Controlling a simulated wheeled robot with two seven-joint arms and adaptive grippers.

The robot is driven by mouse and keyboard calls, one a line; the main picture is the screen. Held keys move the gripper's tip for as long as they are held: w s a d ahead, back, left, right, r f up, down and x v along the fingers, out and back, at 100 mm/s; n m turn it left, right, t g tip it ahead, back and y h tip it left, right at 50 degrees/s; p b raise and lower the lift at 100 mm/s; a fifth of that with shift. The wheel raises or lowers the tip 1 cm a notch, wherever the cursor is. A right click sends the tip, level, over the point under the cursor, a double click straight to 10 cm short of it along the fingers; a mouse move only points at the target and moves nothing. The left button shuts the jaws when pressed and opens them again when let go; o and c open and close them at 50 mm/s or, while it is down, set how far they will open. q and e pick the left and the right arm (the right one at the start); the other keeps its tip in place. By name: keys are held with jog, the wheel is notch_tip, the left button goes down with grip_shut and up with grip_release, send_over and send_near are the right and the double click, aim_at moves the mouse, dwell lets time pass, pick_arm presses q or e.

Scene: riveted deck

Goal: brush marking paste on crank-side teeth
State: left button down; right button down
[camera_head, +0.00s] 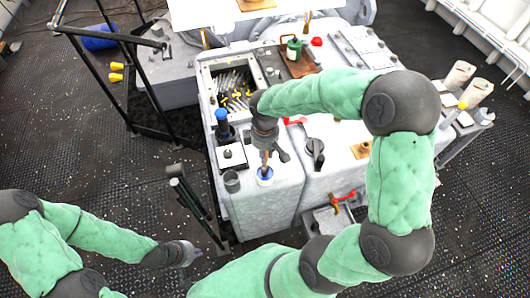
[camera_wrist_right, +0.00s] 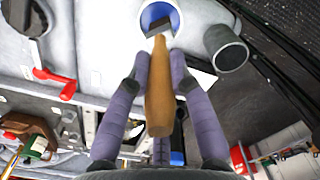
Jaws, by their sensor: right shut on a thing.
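My right gripper (camera_head: 267,154) is shut on a brush with a wooden handle (camera_wrist_right: 160,92). In the right wrist view, purple fingers (camera_wrist_right: 160,62) flank the handle and the pot (camera_wrist_right: 152,12) lies beyond.
A grey cup (camera_head: 231,182) stands left of the pot, with a blue-topped bottle (camera_head: 222,122) behind. A black knob (camera_head: 315,148) and red handle (camera_head: 295,121) are to the right. A brown tray (camera_head: 301,65) holds a green bottle. A black frame stands left; the deck at left is partly open.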

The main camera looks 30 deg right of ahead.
jog(key=shift+f+b, duration=0.3)
jog(key=shift+f, duration=0.2)
dwell(0.3)
dwell(1.1)
jog(key=shift+r+p, duration=3.1)
jog(key=shift+r, duration=0.45)
jog(key=shift+f, duration=0.1)
